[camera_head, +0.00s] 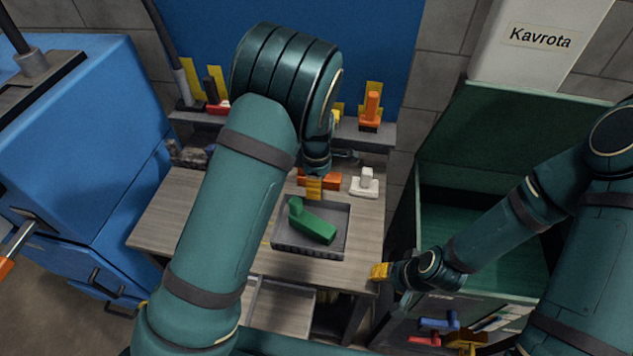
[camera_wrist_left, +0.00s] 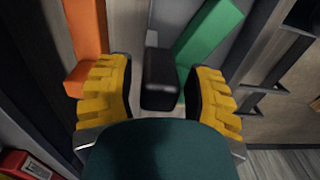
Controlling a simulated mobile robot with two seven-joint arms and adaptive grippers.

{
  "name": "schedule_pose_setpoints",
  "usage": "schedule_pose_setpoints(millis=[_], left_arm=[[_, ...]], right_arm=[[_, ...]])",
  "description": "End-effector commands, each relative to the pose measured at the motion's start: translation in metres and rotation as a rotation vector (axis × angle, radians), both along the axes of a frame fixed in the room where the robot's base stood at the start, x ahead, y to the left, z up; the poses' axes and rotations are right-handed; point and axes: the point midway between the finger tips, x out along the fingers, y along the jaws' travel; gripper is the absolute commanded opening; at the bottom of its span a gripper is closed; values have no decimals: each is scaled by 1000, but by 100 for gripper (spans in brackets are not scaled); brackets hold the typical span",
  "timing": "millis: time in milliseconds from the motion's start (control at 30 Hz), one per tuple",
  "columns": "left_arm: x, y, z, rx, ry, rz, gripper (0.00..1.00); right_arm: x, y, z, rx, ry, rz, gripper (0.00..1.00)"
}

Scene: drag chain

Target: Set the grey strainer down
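A dark grey, shallow tray-like thing (camera_head: 282,240), which I take to be the grey strainer, stands on the wooden table in the head view. A green block-shaped piece (camera_head: 313,226) lies in it and also shows in the left wrist view (camera_wrist_left: 212,42). My left gripper (camera_head: 314,188) is at its far edge. In the left wrist view, my yellow fingers (camera_wrist_left: 160,100) are spread, with a small dark block (camera_wrist_left: 160,72) between them and visible gaps at both sides. My right gripper (camera_head: 380,272) is by the table's front right corner; its finger gap is unclear.
An orange piece (camera_head: 331,180) and a white piece (camera_head: 364,183) lie behind the tray. The table (camera_head: 172,218) is bare at left. A shelf (camera_head: 378,134) with several tools runs behind. A blue cabinet (camera_head: 75,140) stands left and a green bin (camera_head: 470,215) right.

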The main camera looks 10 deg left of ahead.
Motion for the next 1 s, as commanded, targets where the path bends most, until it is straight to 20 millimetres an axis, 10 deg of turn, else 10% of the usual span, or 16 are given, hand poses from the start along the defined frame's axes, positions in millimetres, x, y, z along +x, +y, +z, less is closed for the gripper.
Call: schedule_pose_setpoints(millis=[267,1000], left_arm=[[1,0,10,0,-3,0,52],[2,0,120,1,-1,0,52]], right_arm=[[0,0,0,0,0,0,47],[0,0,5,0,1,1,47]])
